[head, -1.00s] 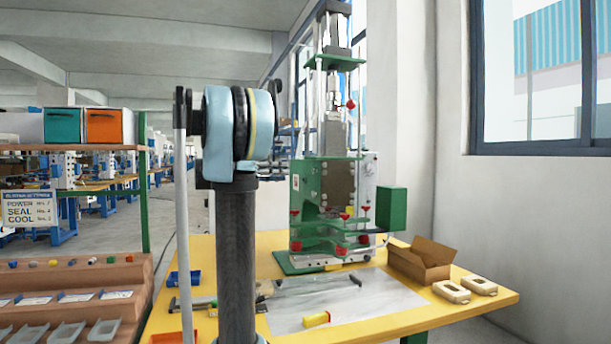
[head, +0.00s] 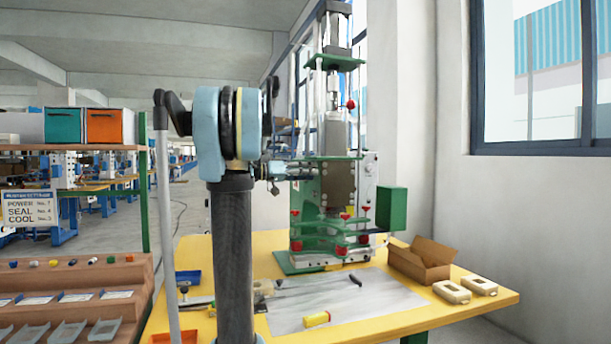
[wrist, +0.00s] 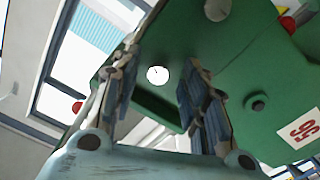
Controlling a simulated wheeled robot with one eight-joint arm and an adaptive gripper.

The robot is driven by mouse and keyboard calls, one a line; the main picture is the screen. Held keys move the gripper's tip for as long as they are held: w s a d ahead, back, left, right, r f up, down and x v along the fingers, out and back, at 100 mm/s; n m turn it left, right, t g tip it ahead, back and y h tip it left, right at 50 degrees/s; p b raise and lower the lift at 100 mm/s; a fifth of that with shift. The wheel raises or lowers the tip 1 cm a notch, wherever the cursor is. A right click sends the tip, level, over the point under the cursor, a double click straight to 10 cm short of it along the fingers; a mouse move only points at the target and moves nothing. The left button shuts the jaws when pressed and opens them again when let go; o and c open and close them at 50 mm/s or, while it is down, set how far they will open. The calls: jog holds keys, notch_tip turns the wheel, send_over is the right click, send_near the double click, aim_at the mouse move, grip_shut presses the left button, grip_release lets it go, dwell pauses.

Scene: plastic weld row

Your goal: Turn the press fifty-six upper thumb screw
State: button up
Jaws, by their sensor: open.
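The green press (head: 322,205) stands at the back of the yellow table. It has several red knobs: one high on its column (head: 350,104) and others low on its front (head: 345,216). I cannot tell which is the upper thumb screw. My gripper (head: 300,168) reaches the press's left side, partly hidden by my arm. In the wrist view my gripper (wrist: 160,70) is open with nothing visibly held; green press panels fill the view beyond it.
A cardboard box (head: 420,262) and two beige cases (head: 452,291) lie on the table's right. A brown stepped rack (head: 110,270) stands at left. The table's front middle is mostly clear.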

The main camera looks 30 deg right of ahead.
jog(key=shift+c, duration=0.5)
grip_shut()
jog(key=shift+f+n, duration=0.15)
jog(key=shift+n, duration=0.35)
jog(key=shift+s+n, duration=0.15)
jog(key=shift+n, duration=2.55)
